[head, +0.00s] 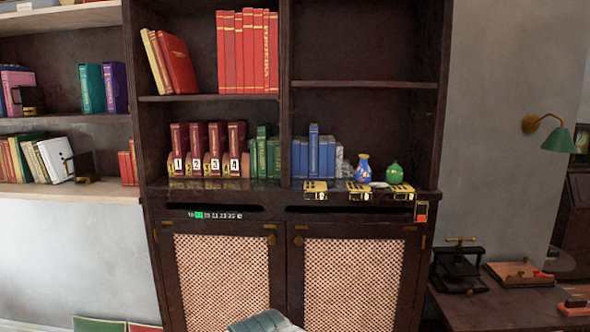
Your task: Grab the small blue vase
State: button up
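The small blue vase (363,170) stands upright on the ledge of the dark wooden cabinet, right of the middle in the head view. It has a narrow neck and reddish and light patches on its body. A yellow box-like piece (358,188) is just in front of it and may hide its foot. A round green vase (393,173) stands a little to its right, apart from it. My gripper's fingers do not show in this view.
Blue books (313,155) and a grey, rough object (346,169) stand left of the vase. More yellow pieces (315,189) line the ledge's front edge. The cabinet's side wall (430,110) bounds the right. A side table (480,312) with a small press (458,265) stands at the right.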

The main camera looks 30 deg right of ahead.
aim_at(363, 172)
jog(key=z, duration=0.25)
jog(key=i, duration=0.8)
jog(key=z, duration=0.55)
